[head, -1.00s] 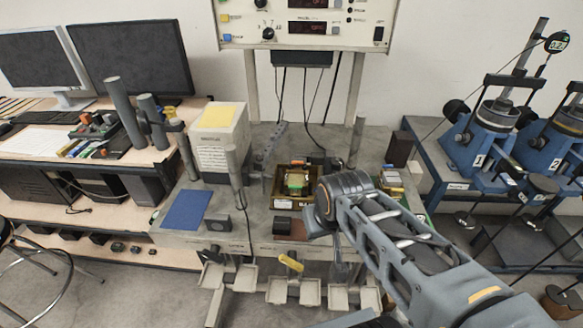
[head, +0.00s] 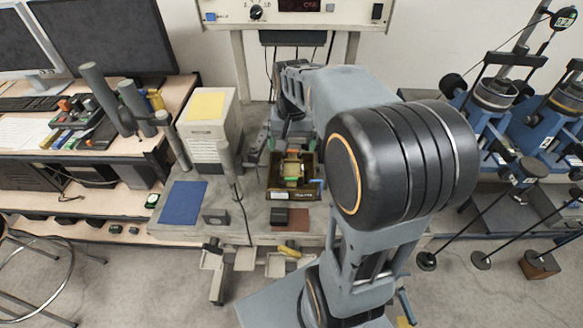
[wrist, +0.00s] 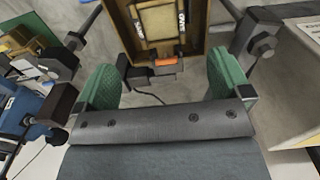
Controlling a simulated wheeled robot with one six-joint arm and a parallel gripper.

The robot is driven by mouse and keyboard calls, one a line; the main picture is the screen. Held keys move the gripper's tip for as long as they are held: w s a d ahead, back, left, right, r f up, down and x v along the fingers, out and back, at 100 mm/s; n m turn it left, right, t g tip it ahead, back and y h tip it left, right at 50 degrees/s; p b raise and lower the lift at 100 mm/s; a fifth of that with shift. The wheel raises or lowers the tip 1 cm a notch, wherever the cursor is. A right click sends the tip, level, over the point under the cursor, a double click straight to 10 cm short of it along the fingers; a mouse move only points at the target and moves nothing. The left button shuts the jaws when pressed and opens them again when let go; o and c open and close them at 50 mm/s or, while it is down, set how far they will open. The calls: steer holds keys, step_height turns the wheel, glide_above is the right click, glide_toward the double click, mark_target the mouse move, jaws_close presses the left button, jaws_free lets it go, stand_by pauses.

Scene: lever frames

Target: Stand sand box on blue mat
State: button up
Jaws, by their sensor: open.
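A brown open box (head: 270,194), which I take for the sand box, stands on the grey bench with green and yellow items inside. The blue mat (head: 184,203) lies flat and bare on the bench to its left. My gripper (head: 289,142) is at the far side of the box, open, with green finger pads. In the wrist view my gripper (wrist: 162,65) has nothing between its pads, and a wooden-walled box (wrist: 200,35) lies just beyond the fingertips. My forearm hides the bench right of the box.
A white cabinet with a yellow top (head: 207,106) stands behind the mat. A grey upright post (head: 228,172) and a small dark block (head: 215,217) stand between mat and box. A black block (head: 279,217) and a brown mat (head: 300,220) are in front of the box.

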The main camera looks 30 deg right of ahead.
mark_target(292, 169)
steer(key=shift+f+b, duration=4.15)
steer(key=shift+f, duration=1.3)
steer(key=shift+r, duration=0.1)
steer(key=c, duration=1.1)
steer(key=shift+r, duration=0.1)
steer(key=shift+r+p, duration=3.2)
steer(key=shift+r, duration=0.5)
